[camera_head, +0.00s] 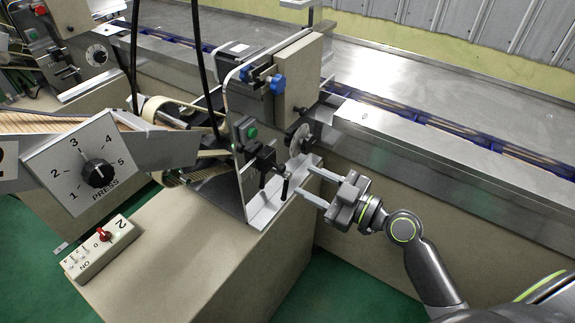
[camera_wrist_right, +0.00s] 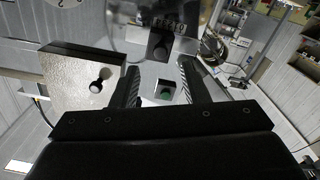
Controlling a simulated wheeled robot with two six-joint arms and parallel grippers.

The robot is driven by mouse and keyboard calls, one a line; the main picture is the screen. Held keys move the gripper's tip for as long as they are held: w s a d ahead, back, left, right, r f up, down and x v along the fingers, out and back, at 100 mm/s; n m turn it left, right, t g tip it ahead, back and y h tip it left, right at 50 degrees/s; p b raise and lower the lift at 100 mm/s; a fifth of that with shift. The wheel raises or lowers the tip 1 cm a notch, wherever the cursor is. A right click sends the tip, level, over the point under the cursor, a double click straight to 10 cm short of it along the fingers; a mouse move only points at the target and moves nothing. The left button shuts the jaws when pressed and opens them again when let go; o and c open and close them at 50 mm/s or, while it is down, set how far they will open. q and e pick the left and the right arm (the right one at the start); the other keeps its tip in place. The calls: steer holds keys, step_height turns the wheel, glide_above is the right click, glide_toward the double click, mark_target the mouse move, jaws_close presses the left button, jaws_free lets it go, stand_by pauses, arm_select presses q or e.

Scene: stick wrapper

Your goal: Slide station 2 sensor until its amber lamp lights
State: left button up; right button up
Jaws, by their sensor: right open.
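Station 2 has an upright metal plate (camera_head: 238,150) with a black bracket-like part (camera_head: 263,162), which may be the sensor, and a small black post (camera_head: 285,188) near it above a metal channel. I cannot tell the sensor for certain. No lit amber lamp shows in either view. My right gripper (camera_head: 306,180) is open and empty, its two fingers pointing left toward the black post, apparently just short of it. My left gripper is out of view.
A press dial (camera_head: 97,172) and a switch box (camera_head: 100,247) with a red knob marked 2 stand at left. Blue knobs (camera_head: 277,85), a green button (camera_head: 252,132) and a metal disc (camera_head: 300,140) are close by. A long conveyor (camera_head: 430,150) runs behind.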

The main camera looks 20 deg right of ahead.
mark_target(284, 170)
steer(key=p+x, duration=0.1)
steer(key=x, duration=0.4)
steer(key=shift+r+p, duration=0.1)
steer(key=shift+p, duration=0.2)
steer(key=shift+x, duration=0.8)
jaws_close()
